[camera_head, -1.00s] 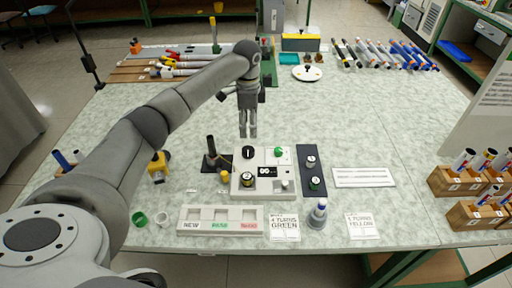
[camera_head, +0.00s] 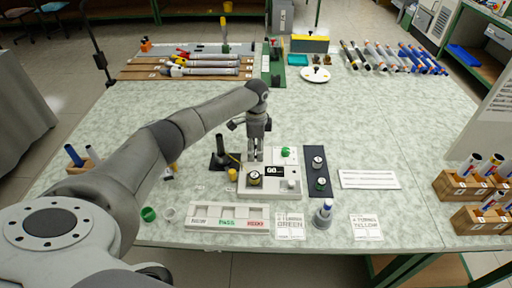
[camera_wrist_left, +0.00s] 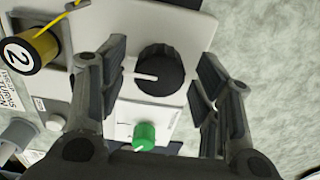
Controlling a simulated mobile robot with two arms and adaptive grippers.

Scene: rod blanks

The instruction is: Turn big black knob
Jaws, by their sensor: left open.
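The big black knob (camera_wrist_left: 160,70) has a white pointer line and sits on a white control panel (camera_wrist_left: 190,20). In the wrist view it lies between the two open fingers of my left gripper (camera_wrist_left: 160,88), apart from both. In the head view the left gripper (camera_head: 254,155) points down over the back left of the panel (camera_head: 288,192), hiding the knob there. A green knob (camera_wrist_left: 144,134) is beside the black one in the wrist view; it also shows in the head view (camera_head: 286,152). My right gripper is not in view.
A black post (camera_head: 220,150) stands left of the panel, and a dark strip with two knobs (camera_head: 319,172) lies right. A labelled tray (camera_head: 228,216) is in front.

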